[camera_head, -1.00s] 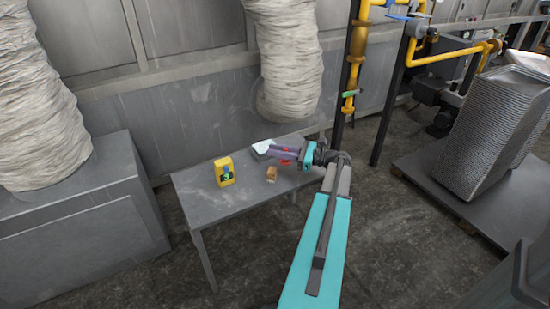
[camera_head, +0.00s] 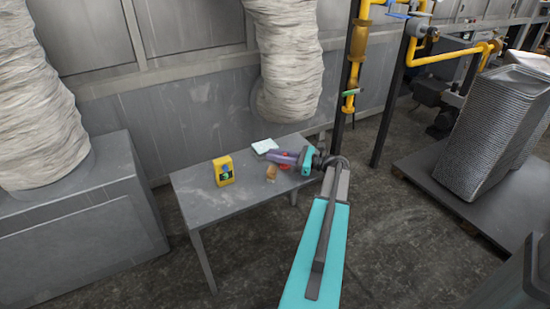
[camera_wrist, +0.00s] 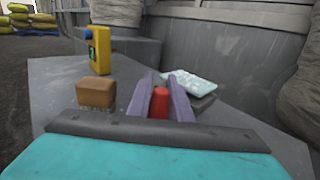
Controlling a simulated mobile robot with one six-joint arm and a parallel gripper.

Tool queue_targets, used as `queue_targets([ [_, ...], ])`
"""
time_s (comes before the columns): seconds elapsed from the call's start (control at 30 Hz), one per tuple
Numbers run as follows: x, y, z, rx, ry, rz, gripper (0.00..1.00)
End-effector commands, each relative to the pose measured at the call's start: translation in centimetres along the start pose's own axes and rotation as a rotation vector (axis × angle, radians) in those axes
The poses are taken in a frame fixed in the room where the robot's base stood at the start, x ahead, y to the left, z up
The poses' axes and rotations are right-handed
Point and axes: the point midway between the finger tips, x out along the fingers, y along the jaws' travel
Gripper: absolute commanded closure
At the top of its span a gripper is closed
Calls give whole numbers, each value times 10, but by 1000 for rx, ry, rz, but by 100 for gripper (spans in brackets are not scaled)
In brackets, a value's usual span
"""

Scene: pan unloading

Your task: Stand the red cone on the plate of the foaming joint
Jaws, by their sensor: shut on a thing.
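My gripper (camera_head: 277,156) is over the right part of the grey table, its purple fingers pointing left. In the wrist view, the fingers (camera_wrist: 163,98) are shut on the red cone (camera_wrist: 160,105). Only part of the cone shows between them, so its base and tilt are hidden. In the head view, small red patches show at the gripper, and I cannot tell whether the cone touches the table. No plate or foaming joint can be told for certain. Yellow pipework (camera_head: 352,70) with green and blue handles stands behind the table on the right.
On the grey table (camera_head: 215,200) are a yellow box-like item (camera_head: 224,171), a brown block (camera_head: 271,173) close to my gripper and a white flat item (camera_head: 264,146) behind it. The table's left front is clear. Stacked trays (camera_head: 500,115) stand at right.

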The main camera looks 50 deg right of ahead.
Motion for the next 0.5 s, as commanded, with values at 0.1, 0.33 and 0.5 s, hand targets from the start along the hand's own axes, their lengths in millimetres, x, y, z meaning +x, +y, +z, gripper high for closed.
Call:
queue_targets([
  [0.1, 0, 0, 1, 0, 0, 0, 100],
  [0.33, 0, 0, -1, 1, 0, 0, 78],
  [0.5, 0, 0, -1, 0, 0, 0, 73],
])
